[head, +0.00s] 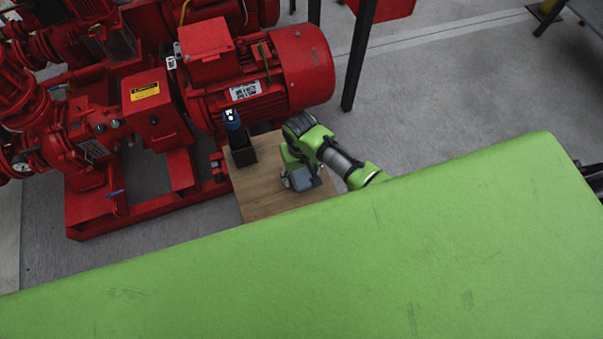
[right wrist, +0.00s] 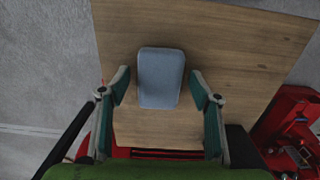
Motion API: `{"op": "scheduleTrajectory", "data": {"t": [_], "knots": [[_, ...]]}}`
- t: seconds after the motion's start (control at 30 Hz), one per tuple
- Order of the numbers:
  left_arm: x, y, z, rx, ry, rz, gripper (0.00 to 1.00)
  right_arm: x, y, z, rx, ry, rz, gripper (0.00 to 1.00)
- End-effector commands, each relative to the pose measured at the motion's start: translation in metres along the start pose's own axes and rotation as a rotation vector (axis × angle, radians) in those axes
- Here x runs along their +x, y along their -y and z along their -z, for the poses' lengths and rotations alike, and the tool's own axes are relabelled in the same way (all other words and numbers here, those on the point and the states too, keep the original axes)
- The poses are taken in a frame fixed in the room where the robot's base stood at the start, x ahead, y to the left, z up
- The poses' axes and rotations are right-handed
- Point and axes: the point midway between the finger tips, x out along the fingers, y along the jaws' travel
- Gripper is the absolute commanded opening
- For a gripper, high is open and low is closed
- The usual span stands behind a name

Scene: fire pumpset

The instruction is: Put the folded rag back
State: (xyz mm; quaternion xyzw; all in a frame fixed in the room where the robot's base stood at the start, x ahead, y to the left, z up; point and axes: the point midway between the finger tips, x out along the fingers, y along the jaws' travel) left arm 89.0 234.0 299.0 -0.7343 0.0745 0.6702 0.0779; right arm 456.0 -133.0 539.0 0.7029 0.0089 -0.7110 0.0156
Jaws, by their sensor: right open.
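The folded rag (right wrist: 161,78) is a grey-blue rounded rectangle lying on a wooden tabletop (right wrist: 225,40). It also shows in the head view (head: 306,184), partly hidden by my right gripper. My right gripper (right wrist: 160,80) is open, with one finger on each side of the rag and a gap on both sides. I cannot tell from these views whether the fingertips are level with the rag or above it. In the head view the right gripper (head: 301,176) is over the right part of the tabletop. My left gripper is not in view.
A black holder (head: 243,154) with a blue-topped bottle (head: 232,121) stands at the tabletop's left edge. The red pumpset (head: 260,80) is directly behind and left. A large green surface (head: 380,260) fills the front. Bare wood lies around the rag.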

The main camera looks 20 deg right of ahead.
Motion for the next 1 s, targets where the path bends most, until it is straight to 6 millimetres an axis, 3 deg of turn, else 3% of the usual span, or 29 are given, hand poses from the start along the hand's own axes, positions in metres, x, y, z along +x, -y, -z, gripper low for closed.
{"op": "scheduleTrajectory", "data": {"t": [0.17,0.63,0.8,1.0], "knots": [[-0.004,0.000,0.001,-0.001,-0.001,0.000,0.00,-0.013,0.000,0.001,0.000,-0.003,0.001,0.58],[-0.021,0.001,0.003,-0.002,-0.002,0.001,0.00,-0.105,0.000,0.001,0.000,-0.003,0.001,0.58],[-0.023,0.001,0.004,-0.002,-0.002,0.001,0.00,-0.120,0.000,0.001,0.001,0.000,0.000,0.58],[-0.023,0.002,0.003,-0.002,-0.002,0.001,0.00,-0.123,0.000,0.000,0.001,0.000,0.000,0.58]]}}
